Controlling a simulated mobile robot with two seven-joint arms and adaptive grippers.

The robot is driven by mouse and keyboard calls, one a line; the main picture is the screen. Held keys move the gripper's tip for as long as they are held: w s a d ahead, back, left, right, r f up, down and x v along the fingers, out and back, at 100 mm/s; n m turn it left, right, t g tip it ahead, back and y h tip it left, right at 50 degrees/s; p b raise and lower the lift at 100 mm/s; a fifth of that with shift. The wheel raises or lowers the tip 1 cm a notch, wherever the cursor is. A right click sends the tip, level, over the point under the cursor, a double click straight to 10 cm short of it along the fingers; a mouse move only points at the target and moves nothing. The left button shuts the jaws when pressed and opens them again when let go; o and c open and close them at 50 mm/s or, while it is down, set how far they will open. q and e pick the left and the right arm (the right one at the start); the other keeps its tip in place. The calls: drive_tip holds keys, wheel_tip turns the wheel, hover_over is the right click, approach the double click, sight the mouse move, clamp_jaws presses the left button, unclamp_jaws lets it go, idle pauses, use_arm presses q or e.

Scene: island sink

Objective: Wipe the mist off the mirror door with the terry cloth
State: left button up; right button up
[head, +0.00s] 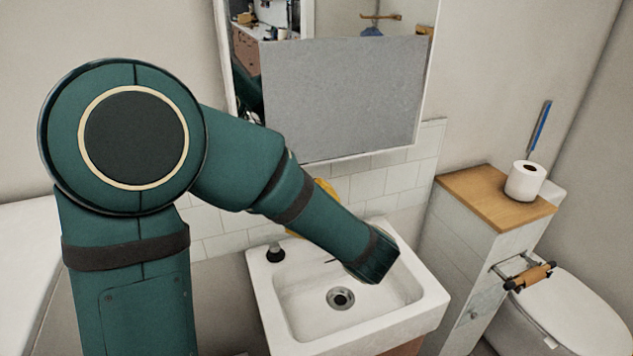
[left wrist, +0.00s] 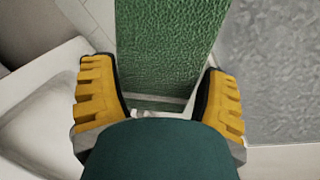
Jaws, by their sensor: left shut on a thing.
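The mirror door (head: 337,20) hangs on the wall above the sink. A grey rectangle of mist (head: 345,100) covers most of its lower part; the strip along the top is clear and reflects the room. The mist also shows at the right of the left wrist view (left wrist: 275,70). In that view my left gripper (left wrist: 162,72) has its yellow fingers shut on the green terry cloth (left wrist: 165,40), which fills the space between them. In the head view my arm hides the cloth and most of this gripper, which is below the mirror. My right gripper is out of view.
The white sink (head: 425,310) lies below the mirror, with a black-topped item (head: 275,253) at its back left corner. At right stand a wood-topped half wall (head: 480,195), a toilet roll (head: 525,181) and a toilet (head: 570,310). White tiles (head: 400,178) line the wall under the mirror.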

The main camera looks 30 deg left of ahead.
sight(299, 152)
use_arm(q)
drive_tip(key=r+t, duration=0.1)
drive_tip(key=r, duration=0.1)
drive_tip(key=d+r+m+t, duration=0.1)
drive_tip(key=r, duration=0.1)
drive_tip(key=w+r+t, duration=0.1)
drive_tip(key=r, duration=0.1)
drive_tip(key=shift+d+r+m+t+y, duration=0.2)
drive_tip(key=shift+r+m+t+y, duration=0.1)
drive_tip(key=shift+m, duration=0.1)
drive_tip(key=shift+x, duration=2.9)
drive_tip(key=shift+x, duration=0.95)
drive_tip(key=shift+w+d, duration=0.1)
